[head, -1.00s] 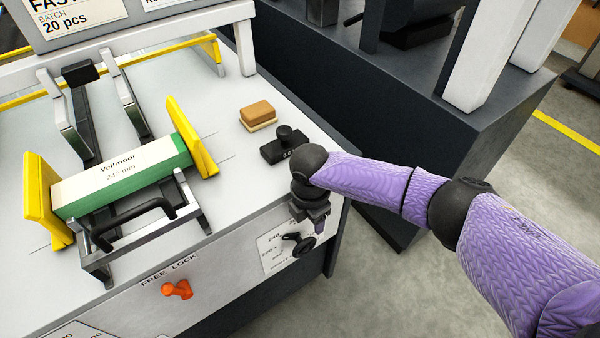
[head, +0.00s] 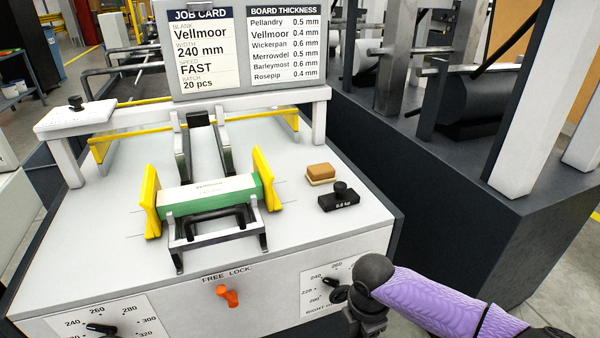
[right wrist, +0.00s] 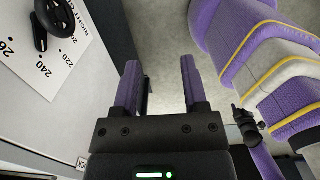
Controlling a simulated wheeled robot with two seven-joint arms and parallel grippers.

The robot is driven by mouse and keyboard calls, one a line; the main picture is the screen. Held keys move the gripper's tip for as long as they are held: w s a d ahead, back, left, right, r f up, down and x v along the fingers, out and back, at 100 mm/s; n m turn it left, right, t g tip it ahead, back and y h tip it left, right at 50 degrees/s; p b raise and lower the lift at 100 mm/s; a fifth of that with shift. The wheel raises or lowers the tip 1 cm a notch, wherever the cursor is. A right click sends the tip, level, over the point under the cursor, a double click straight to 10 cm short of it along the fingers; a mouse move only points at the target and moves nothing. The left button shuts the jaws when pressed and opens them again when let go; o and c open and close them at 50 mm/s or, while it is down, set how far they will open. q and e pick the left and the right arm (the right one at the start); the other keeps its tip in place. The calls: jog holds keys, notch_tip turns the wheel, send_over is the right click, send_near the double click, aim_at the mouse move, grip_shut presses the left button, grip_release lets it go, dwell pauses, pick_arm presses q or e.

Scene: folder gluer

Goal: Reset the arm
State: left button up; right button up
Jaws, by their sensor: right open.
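My right arm comes in from the lower right of the head view, with its wrist beside the right dial (head: 336,289) on the machine's front panel. In the right wrist view my right gripper (right wrist: 160,85) is open, with nothing between its two fingers. The dial's black knob (right wrist: 56,18) shows at the upper left there, apart from the fingers. My left gripper is in neither current view.
A green and white Vellmoor stack (head: 208,192) lies between yellow guides (head: 266,179). A brown block (head: 321,172) and a black weight (head: 339,198) sit to its right. An orange free lock lever (head: 229,296) is in front. Grey floor (right wrist: 168,45) lies below the gripper.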

jog(key=s+d+f+m+t+y, duration=0.1)
jog(key=s+d+f+m, duration=0.1)
jog(key=s+f+m, duration=0.65)
jog(key=s+d+f+m, duration=0.2)
jog(key=s+f+m, duration=0.3)
jog(key=f, duration=0.7)
pick_arm(q)
jog(key=shift+w+d, duration=0.1)
jog(key=shift+w, duration=0.4)
pick_arm(e)
jog(key=s+d+f+m, duration=0.1)
jog(key=s+d, duration=0.1)
jog(key=s, duration=0.7)
jog(key=s+d+f+m+g, duration=0.1)
jog(key=s+f+m, duration=0.1)
jog(key=s, duration=0.7)
jog(key=s+d+f+m+g+h, duration=0.1)
jog(key=s+d+f+m, duration=0.1)
jog(key=s, duration=0.8)
jog(key=shift+d+f, duration=0.15)
jog(key=shift+d, duration=0.2)
pick_arm(q)
jog(key=shift+w, duration=0.1)
pick_arm(e)
jog(key=shift+s+m, duration=0.1)
jog(key=shift+m, duration=0.15)
